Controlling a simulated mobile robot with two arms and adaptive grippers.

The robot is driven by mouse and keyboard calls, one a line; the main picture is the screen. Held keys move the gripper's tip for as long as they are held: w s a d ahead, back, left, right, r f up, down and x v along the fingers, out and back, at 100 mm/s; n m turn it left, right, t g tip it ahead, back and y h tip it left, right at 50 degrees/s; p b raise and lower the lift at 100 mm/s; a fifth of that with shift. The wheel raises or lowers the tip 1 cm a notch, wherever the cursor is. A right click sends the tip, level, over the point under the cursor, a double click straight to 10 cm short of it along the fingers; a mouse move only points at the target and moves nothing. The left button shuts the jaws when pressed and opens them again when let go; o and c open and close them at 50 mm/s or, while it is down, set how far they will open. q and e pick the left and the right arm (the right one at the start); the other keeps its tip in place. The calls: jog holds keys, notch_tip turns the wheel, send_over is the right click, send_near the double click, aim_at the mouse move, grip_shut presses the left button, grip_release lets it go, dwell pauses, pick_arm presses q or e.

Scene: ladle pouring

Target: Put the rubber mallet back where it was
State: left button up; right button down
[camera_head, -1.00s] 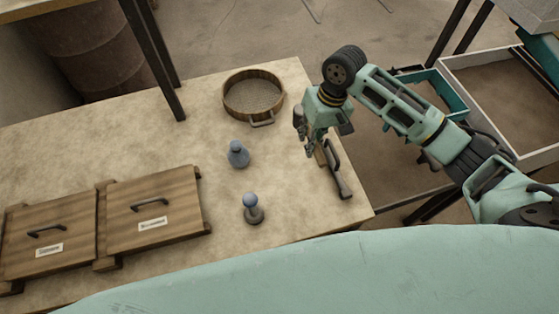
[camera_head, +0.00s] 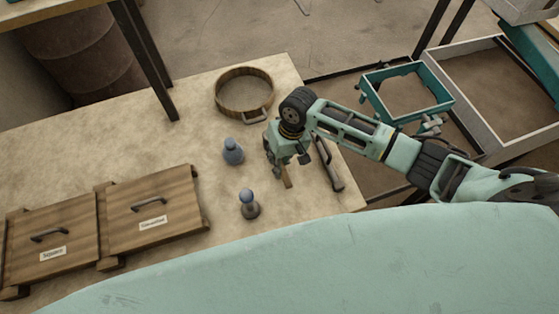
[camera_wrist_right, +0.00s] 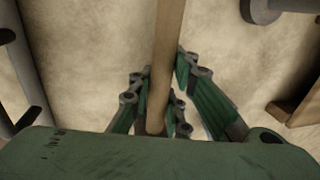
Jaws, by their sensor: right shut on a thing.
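My right gripper (camera_head: 284,162) is over the right part of the table. It is shut on the wooden handle of the rubber mallet (camera_head: 287,178). In the right wrist view the gripper's fingers (camera_wrist_right: 155,105) close around this pale round handle (camera_wrist_right: 168,50), which runs up out of the picture. The mallet's head cannot be made out in either view. I cannot tell how high the handle is above the table. My left gripper is not in view.
A dark bar-like tool (camera_head: 328,165) lies right of the gripper near the table's edge. A blue-grey bottle-shaped object (camera_head: 233,152), a ball-topped stand (camera_head: 249,204) and a round wooden sieve (camera_head: 244,108) stand nearby. Two lidded wooden boxes (camera_head: 151,211) (camera_head: 52,238) are left.

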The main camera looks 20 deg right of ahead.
jog(key=shift+f, duration=0.15)
jog(key=c, duration=1.7)
grip_release()
jog(key=shift+o, duration=0.2)
notch_tip(320, 180, up, 12)
jog(key=d+b, duration=0.1)
jog(key=d, duration=0.1)
jog(key=shift+d, duration=0.2)
jog(key=shift+w, duration=0.1)
